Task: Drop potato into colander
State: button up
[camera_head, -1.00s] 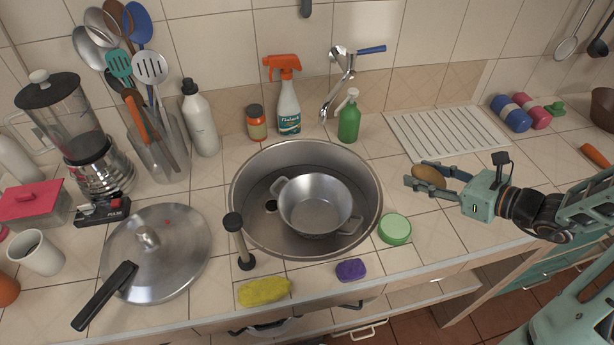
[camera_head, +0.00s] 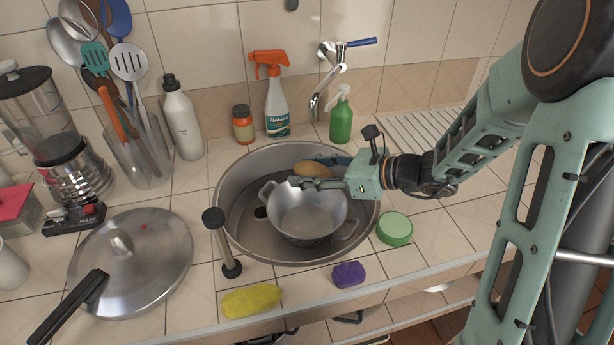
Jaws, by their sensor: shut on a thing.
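The potato (camera_head: 312,170) is brown and oval. My gripper (camera_head: 314,172) is shut on it, one finger on its near side and one on its far side. The potato is held above the far part of the colander, near its back rim. The colander (camera_head: 303,212) is a grey metal bowl with side handles, and it stands upright in the round sink (camera_head: 240,235). Its visible inside is empty. My gripper hides part of its far right rim.
A green round container (camera_head: 394,229) and a purple sponge (camera_head: 349,274) lie on the near side.

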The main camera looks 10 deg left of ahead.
aim_at(307, 164)
jog(key=shift+a+f, duration=0.2)
jog(key=shift+f, duration=0.05)
notch_tip(307, 164, down, 5)
jog(key=b, duration=0.4)
jog(key=shift+f+b, duration=0.2)
jog(key=shift+b, duration=0.1)
jog(key=o, duration=1.4)
jog(key=shift+c, duration=0.2)
notch_tip(307, 164, up, 10)
